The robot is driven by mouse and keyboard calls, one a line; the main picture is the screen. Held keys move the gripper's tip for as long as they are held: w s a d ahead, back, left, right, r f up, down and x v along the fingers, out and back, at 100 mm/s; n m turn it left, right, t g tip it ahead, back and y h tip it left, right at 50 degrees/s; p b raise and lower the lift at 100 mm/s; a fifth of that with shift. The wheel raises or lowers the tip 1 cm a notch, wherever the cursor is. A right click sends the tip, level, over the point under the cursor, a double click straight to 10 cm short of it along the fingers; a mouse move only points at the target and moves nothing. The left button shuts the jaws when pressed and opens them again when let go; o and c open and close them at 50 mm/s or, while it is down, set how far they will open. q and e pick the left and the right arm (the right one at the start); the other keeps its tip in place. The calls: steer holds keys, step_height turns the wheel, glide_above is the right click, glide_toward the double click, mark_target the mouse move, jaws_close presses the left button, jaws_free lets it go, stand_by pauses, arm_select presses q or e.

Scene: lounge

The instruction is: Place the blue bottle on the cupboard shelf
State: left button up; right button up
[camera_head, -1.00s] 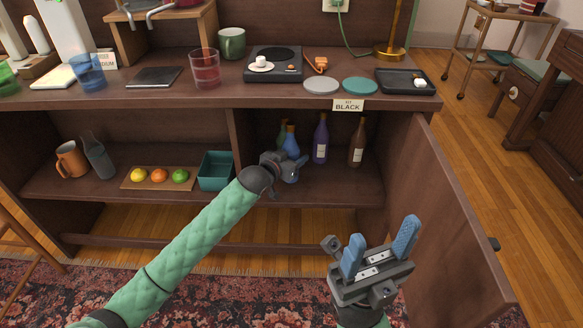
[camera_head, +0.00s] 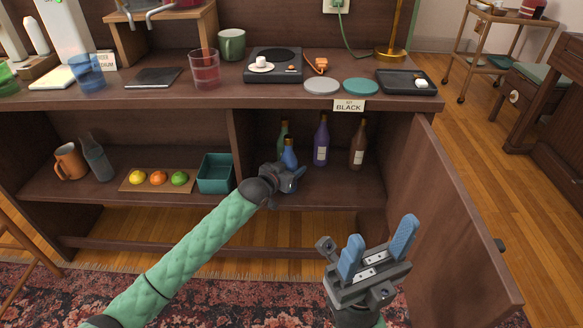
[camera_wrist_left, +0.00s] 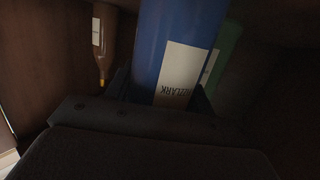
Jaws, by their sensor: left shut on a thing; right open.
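The blue bottle (camera_head: 290,154) is in the right-hand compartment of the cupboard, mostly hidden behind my left gripper (camera_head: 291,177). My left gripper is shut on it; in the left wrist view the blue bottle (camera_wrist_left: 178,45) with its white label fills the space between the fingers. I cannot tell whether its base touches the cupboard shelf (camera_head: 335,185). A green bottle (camera_head: 283,132) stands behind it, a purple bottle (camera_head: 321,142) and a brown bottle (camera_head: 358,146) to its right. My right gripper (camera_head: 378,248) is open and empty, in front of the cupboard.
The cupboard door (camera_head: 450,215) stands open on the right. A divider and a teal bin (camera_head: 216,173) are left of my left gripper. A board with fruit (camera_head: 158,180), a grey bottle (camera_head: 97,158) and an orange mug (camera_head: 70,162) stand further left. The shelf's right front is clear.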

arm_select(q)
steer(key=o, duration=1.4)
steer(key=shift+o, duration=0.2)
